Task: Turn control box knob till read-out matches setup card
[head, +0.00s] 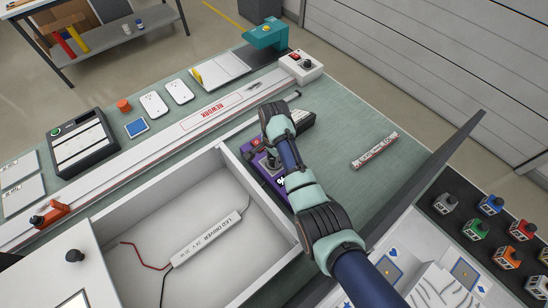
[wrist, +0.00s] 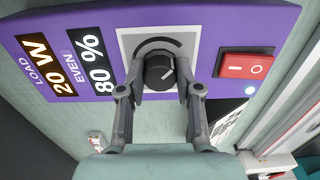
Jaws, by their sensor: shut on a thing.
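The purple control box (head: 257,163) sits on the green bench mat beside the white tray, partly hidden by my arm. In the wrist view the control box (wrist: 205,30) shows a read-out (wrist: 75,70) of "LOAD 20 W" and "EVEN 80 %". Its dark round knob (wrist: 160,71), with a white pointer line, sits on a pale dial plate. My gripper (wrist: 158,82) is shut on the knob, one finger on each side. A red rocker switch (wrist: 243,65) and a lit white lamp are beside the dial. I cannot make out a setup card.
The white tray (head: 225,158) holds an LED driver (head: 207,238) with loose wires. A white labelled strip (head: 375,150) lies on clear mat to the right. A long "REWORK" rail (head: 200,118) crosses behind. Several coloured blocks stand at the right.

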